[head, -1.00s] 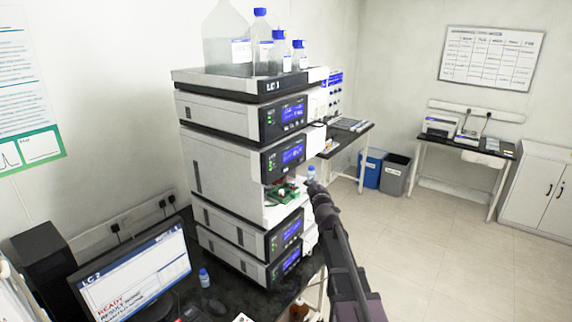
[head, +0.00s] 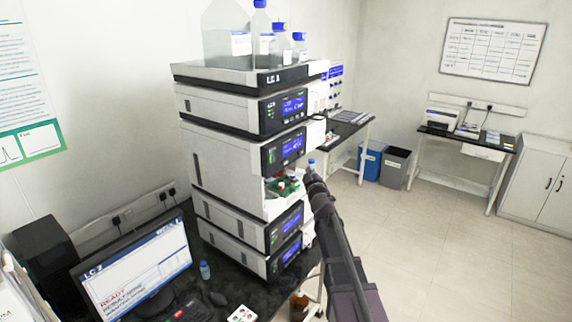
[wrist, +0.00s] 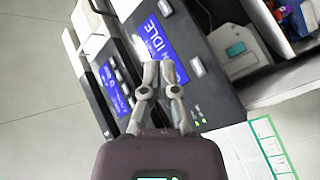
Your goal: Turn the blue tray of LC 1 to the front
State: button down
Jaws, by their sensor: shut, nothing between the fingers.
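The LC stack (head: 225,175) stands on a dark bench in the head view, and its top label looks like "LC" with a blurred number. An open compartment in it holds a green tray (head: 284,187) with red and white items. The wrist view shows part of the open compartment (wrist: 290,14) at upper right, with red and blue items. I cannot make out the blue tray clearly. My gripper (wrist: 158,75) is shut and empty, in front of a panel with a blue IDLE display (wrist: 162,48). In the head view my gripper (head: 311,177) is just right of the compartment.
Solvent bottles (head: 262,30) stand on top of the stack. A monitor (head: 135,265) stands on the bench at lower left, with a small bottle (head: 205,270) beside it. A side bench (head: 345,125) and bins (head: 393,167) stand behind. The floor (head: 440,240) at right is clear.

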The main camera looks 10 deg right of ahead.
aim_at(288, 161)
jog(key=w+a, duration=0.5)
dwell(1.0)
jog(key=shift+w+a, duration=0.65)
jog(key=shift+w, duration=0.05)
dwell(2.7)
jog(key=shift+s+d, duration=0.15)
jog(key=shift+s, duration=0.05)
dwell(0.3)
jog(key=shift+s+d, duration=0.45)
dwell(0.4)
jog(key=shift+s+d, duration=1.75)
